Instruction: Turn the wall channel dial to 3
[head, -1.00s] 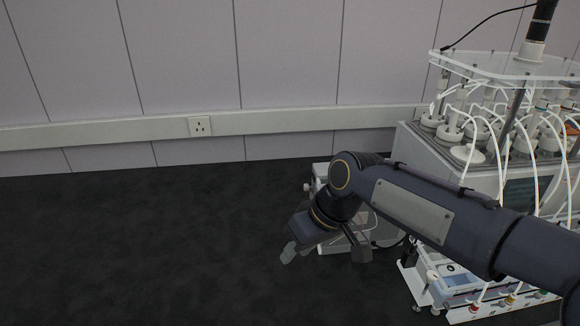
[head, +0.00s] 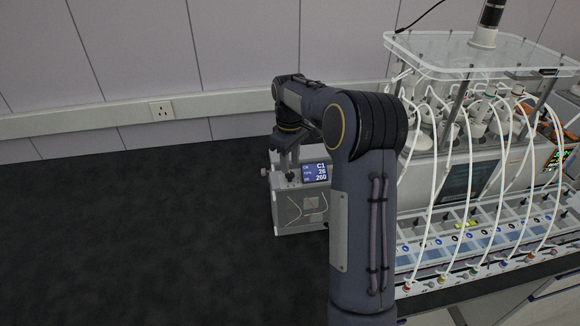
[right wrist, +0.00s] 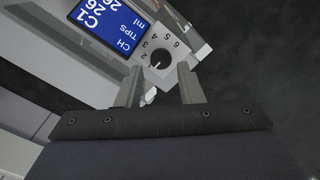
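The dial (right wrist: 160,61) is a small black knob on a pale plate with printed numbers, seen in the right wrist view beside a blue screen (right wrist: 103,20). The screen reads C1 on its CH line. The dial's pointer seems to face the low-number side; its exact setting is hard to read. My right gripper (right wrist: 161,70) is open, its two grey fingers on either side of the dial in the picture; contact cannot be told. In the head view the right gripper (head: 290,160) is at the small grey box (head: 300,207) with the screen. My left gripper is out of view.
A reactor rack (head: 470,52) with several white tubes and a row of coloured fittings stands right of the box. A wall socket (head: 162,110) is at the back left. The dark surface (head: 130,230) on the left is clear.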

